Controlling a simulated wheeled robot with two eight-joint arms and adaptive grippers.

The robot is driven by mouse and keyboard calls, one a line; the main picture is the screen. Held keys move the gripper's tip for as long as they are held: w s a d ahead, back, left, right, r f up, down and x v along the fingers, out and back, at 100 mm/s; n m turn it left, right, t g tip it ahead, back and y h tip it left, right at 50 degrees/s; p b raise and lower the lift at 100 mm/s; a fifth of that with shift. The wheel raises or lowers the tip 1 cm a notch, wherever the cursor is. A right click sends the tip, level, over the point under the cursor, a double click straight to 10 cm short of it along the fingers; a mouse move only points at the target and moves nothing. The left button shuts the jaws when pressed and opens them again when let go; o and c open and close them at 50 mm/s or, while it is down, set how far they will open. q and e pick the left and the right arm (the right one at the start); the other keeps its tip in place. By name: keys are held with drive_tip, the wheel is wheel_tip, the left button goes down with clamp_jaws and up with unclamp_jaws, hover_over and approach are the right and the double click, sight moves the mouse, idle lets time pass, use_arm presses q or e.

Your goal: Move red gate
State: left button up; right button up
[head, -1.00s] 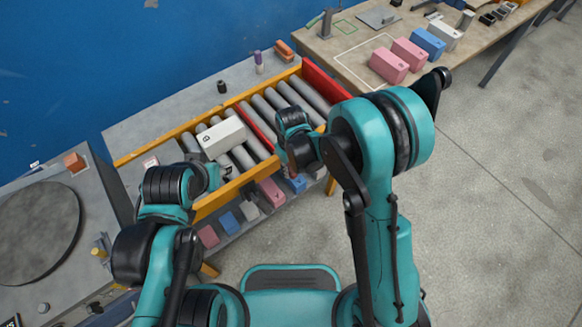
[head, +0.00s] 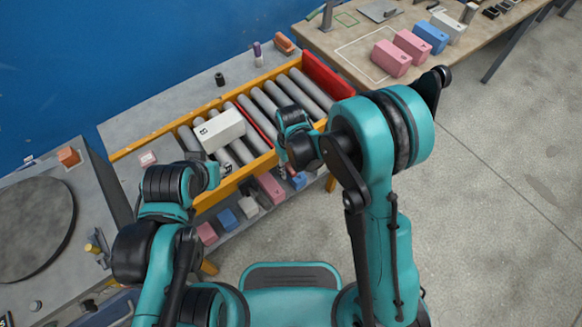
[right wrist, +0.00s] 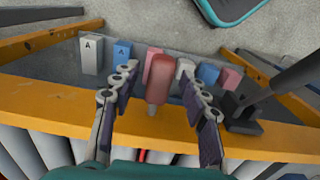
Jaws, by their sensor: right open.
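A thin red bar (head: 258,118), which looks like the red gate, lies across the roller conveyor between grey rollers, right of a white box (head: 220,130). Part of it shows at the lower edge of the right wrist view (right wrist: 143,156). There a red handle-like piece (right wrist: 160,76) stands out past the yellow rail, between the spread fingers of my right gripper (right wrist: 157,92). I cannot tell whether they touch it. In the head view my right gripper (head: 286,172) is at the near rail, partly hidden by its arm. My left gripper (head: 226,168) is near the white box, its fingers unclear.
The yellow rail (right wrist: 180,130) runs under my right fingers. A lower shelf holds several pink, blue and white boxes (head: 270,188). A red end panel (head: 328,75) closes the conveyor's far right. A table (head: 352,62) with more boxes stands beyond; floor at right is clear.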

wheel_tip(320, 180, up, 12)
drive_tip(key=shift+f, duration=0.25)
drive_tip(key=shift+d+r, duration=0.1)
idle(0.6)
drive_tip(key=s+d+r+m+t, duration=0.3)
drive_tip(key=s+d+r, duration=0.2)
drive_tip(key=d, duration=0.3)
drive_tip(key=s+d+r+m+t, duration=0.4)
drive_tip(key=s+d, duration=0.3)
drive_tip(key=d, duration=0.2)
drive_tip(key=shift+r, duration=0.4)
